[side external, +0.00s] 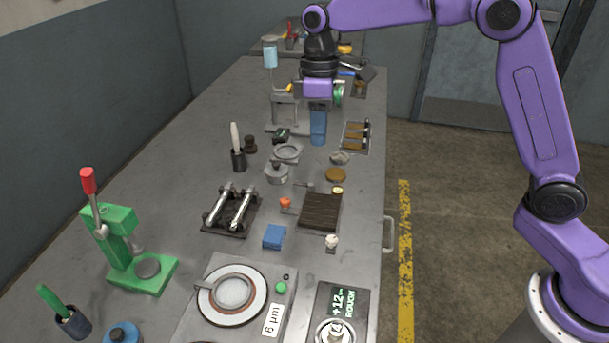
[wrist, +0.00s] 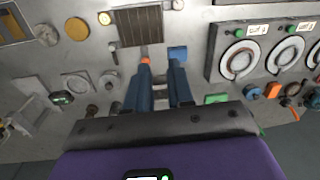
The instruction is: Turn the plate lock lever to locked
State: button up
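In the wrist view, the round plates (wrist: 240,60) are at the right. My gripper (side external: 318,142) hangs fingers down over the far middle of the bench, away from this machine. In the wrist view, its two blue fingers (wrist: 161,66) are apart with nothing seen between them.
A dark grooved block (side external: 321,211) has an orange knob (side external: 285,202) beside it. A blue block (side external: 274,237), a rack with metal rods (side external: 231,210) and a green press with a red-topped lever (side external: 130,250) stand nearby. The bench's left side has free room.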

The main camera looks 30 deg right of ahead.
jog(key=w+d+f, duration=0.2)
jog(key=w, duration=0.6)
jog(key=m+y, duration=0.1)
send_near(302, 185)
jog(key=f, duration=0.7)
jog(key=shift+s+a+f, duration=0.1)
jog(key=shift+s+a, duration=0.1)
jog(key=shift+s, duration=0.1)
grip_shut()
